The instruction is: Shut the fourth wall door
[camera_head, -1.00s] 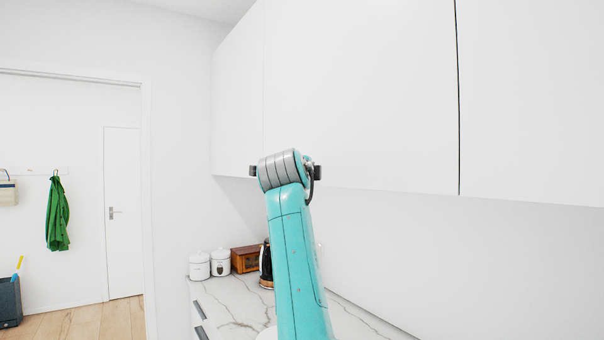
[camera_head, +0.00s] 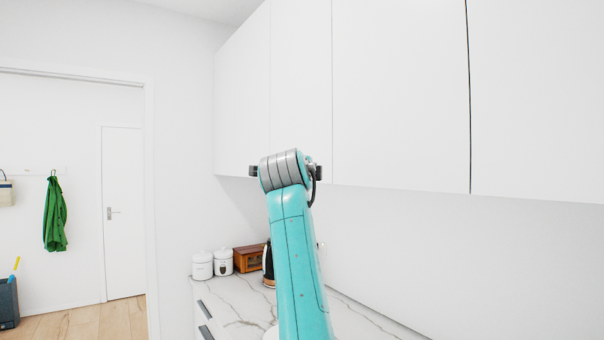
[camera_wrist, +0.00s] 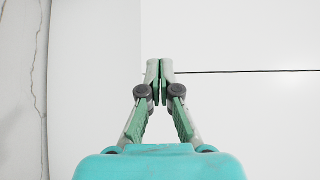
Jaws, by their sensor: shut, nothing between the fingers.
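The wall doors are flat white panels in a row in the head view. A nearer panel (camera_head: 400,95) lies between a thin seam and a darker gap, with another panel (camera_head: 540,100) to its right. All look flush or nearly so; I cannot tell which is the fourth. My gripper (camera_wrist: 160,72) is shut and empty in the wrist view, its tips in front of a white door face (camera_wrist: 240,120). A dark seam runs right from beside the tips. I cannot tell whether they touch the face. In the head view my own arm hides the gripper.
Below the doors is a marble counter (camera_head: 235,297) with white canisters (camera_head: 202,265), a wooden box (camera_head: 249,258) and a dark kettle (camera_head: 267,265) partly behind my arm. A doorway at left shows a green garment (camera_head: 54,215) on a hook. The wall under the doors is bare.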

